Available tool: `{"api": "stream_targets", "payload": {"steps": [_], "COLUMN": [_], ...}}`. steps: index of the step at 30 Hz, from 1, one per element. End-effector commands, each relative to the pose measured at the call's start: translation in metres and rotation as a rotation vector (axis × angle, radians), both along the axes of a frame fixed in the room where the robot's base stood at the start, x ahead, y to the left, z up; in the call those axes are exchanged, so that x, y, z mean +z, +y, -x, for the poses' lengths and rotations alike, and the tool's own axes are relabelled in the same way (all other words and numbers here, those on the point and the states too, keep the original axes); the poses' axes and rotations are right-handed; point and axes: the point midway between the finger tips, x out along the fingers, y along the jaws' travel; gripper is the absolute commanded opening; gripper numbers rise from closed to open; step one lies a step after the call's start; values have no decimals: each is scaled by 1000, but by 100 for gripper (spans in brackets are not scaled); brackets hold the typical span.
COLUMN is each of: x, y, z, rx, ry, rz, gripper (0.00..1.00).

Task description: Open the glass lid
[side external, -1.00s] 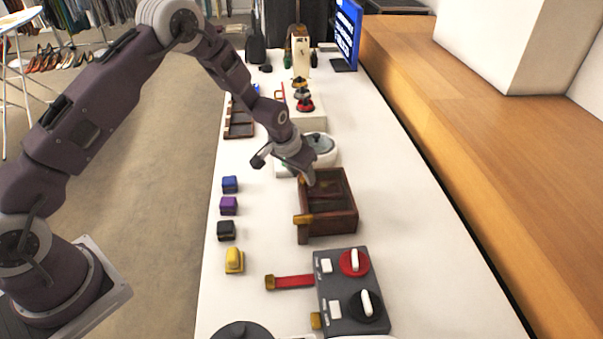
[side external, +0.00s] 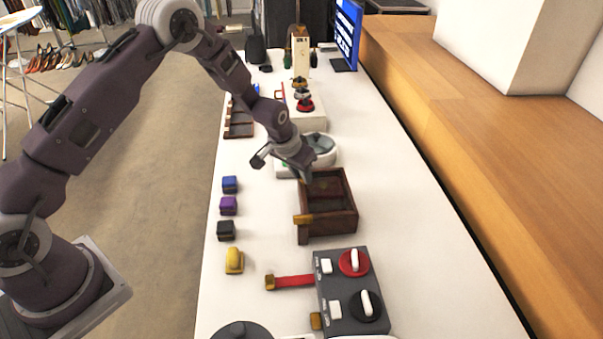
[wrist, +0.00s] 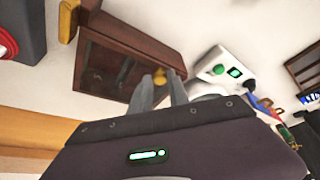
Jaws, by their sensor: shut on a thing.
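A dark wooden box (side external: 328,226) stands on the white table, below and right of my gripper in the side view. Its top shows a dark, see-through-looking panel or opening, and the glass lid's edges are hard to make out. In the wrist view the box (wrist: 140,42) has a small gold knob (wrist: 160,77) at its right end. My gripper (wrist: 162,88) has its two fingers at this knob, shut on it. In the side view my gripper (side external: 306,172) is at the box's far left corner, and the knob is hidden.
A white appliance (side external: 283,171) with a round grey-topped pot (side external: 322,150) stands just behind the box. A grey panel with knobs (side external: 336,286) and a red lever (side external: 293,281) are in front. Small coloured blocks (side external: 229,205) line the left. The table's right side is clear.

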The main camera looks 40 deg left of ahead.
Motion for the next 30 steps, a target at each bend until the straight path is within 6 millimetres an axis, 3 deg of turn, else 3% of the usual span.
{"api": "stream_targets", "payload": {"steps": [20, 30], "x": [0, 0], "y": [3, 65], "z": [3, 63], "rx": [1, 5], "ry": [1, 2], "rz": [0, 0], "gripper": [0, 0]}}
